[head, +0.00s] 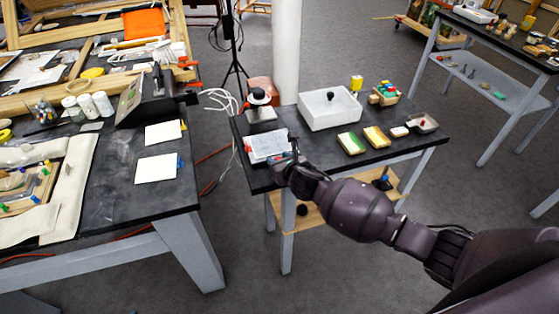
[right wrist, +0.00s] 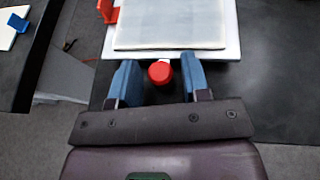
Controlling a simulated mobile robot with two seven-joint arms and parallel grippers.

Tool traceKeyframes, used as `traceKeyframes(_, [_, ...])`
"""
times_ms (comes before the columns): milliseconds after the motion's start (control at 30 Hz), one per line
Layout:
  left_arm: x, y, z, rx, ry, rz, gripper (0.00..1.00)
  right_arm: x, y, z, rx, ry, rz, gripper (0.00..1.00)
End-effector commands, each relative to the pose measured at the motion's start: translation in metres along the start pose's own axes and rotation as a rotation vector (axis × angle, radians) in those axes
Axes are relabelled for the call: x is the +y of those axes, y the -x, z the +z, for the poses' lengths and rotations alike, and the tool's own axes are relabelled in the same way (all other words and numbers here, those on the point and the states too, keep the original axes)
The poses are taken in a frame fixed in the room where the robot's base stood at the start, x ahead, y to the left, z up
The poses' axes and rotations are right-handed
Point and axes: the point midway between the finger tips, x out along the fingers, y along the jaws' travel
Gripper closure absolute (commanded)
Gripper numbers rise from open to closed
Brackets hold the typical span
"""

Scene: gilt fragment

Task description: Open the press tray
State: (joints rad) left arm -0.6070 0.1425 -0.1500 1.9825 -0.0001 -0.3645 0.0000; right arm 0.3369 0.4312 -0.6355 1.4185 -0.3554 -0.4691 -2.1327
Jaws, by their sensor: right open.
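The press tray, as far as I can tell, is the flat white piece (head: 267,146) with a pale grey sheet on it, at the near left corner of the small dark table. In the right wrist view its white edge (right wrist: 232,30) lies just ahead of my gripper. A round red knob (right wrist: 160,73) sits at the middle of its near edge. My right gripper (head: 287,162) is at that near edge in the head view. In the right wrist view its blue fingers (right wrist: 158,80) are open, one on each side of the knob, with visible gaps. My left gripper is out of view.
A red clip (right wrist: 107,11) stands at the tray's left edge. Behind are a black-and-white device (head: 260,104) and a white box (head: 329,110) with a dark knob. Sponges (head: 351,143) lie to the right. A larger cluttered table (head: 110,190) stands left across a floor gap.

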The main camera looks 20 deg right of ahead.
Motion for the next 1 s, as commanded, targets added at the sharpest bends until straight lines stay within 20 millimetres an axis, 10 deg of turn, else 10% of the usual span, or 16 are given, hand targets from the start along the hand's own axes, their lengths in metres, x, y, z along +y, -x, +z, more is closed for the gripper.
traceKeyframes(467, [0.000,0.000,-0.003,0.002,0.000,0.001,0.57,-0.001,0.008,0.000,0.000,0.002,-0.001,0.49])
traceKeyframes(1000, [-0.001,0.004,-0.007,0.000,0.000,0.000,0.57,-0.001,0.087,0.000,0.001,0.002,0.000,0.49])
